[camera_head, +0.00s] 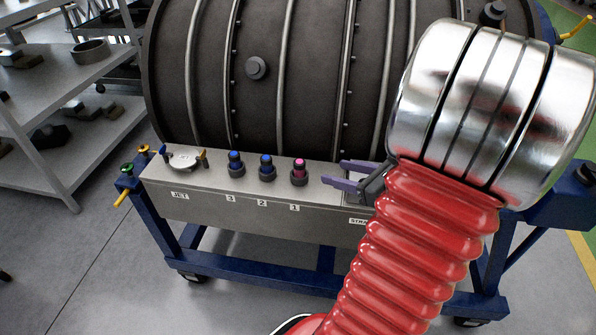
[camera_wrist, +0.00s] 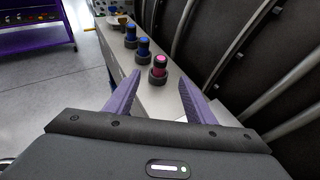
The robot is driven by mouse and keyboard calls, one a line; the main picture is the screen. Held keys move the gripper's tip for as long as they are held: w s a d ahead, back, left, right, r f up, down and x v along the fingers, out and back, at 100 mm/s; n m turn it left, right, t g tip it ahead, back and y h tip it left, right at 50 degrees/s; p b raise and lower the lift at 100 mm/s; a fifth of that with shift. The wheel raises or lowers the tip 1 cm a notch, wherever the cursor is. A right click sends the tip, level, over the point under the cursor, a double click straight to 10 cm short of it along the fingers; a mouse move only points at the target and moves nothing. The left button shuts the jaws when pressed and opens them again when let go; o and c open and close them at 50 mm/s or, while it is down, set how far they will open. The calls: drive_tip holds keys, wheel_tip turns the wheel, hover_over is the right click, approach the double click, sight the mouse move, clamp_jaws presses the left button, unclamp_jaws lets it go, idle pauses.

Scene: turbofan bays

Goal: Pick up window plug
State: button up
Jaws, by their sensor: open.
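Three small plugs stand upright in dark round holders on a grey ledge (camera_head: 330,205) in front of the engine casing. The nearest to my gripper has a pink top (camera_head: 299,168) and stands at label 1. A blue-topped plug (camera_head: 266,163) stands at label 2 and another blue-topped plug (camera_head: 235,160) at label 3. In the wrist view the pink-topped plug (camera_wrist: 159,66) sits ahead of and between my two purple fingers. My gripper (camera_head: 348,180) is open and empty, just right of the pink-topped plug. I cannot tell which plug is the window plug.
The dark ribbed engine casing (camera_head: 270,90) rises right behind the ledge. A round silver item (camera_head: 184,160) lies at the ledge's left end by the JET label. A blue wheeled frame (camera_head: 260,272) carries the ledge. Grey shelves (camera_head: 60,85) with metal parts stand at the left.

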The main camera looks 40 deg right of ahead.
approach(304, 165)
drive_tip(key=x, duration=0.4)
drive_tip(key=shift+w+a+r, duration=0.15)
drive_tip(key=shift+a, duration=0.05)
drive_tip(key=shift+w, duration=0.1)
idle(0.4)
drive_tip(key=shift+f+x, duration=0.1)
drive_tip(key=shift+x, duration=1.2)
drive_tip(key=shift+f+x, duration=0.15)
drive_tip(key=shift+x, duration=1.15)
drive_tip(key=shift+d, duration=0.15)
drive_tip(key=c, duration=1.2)
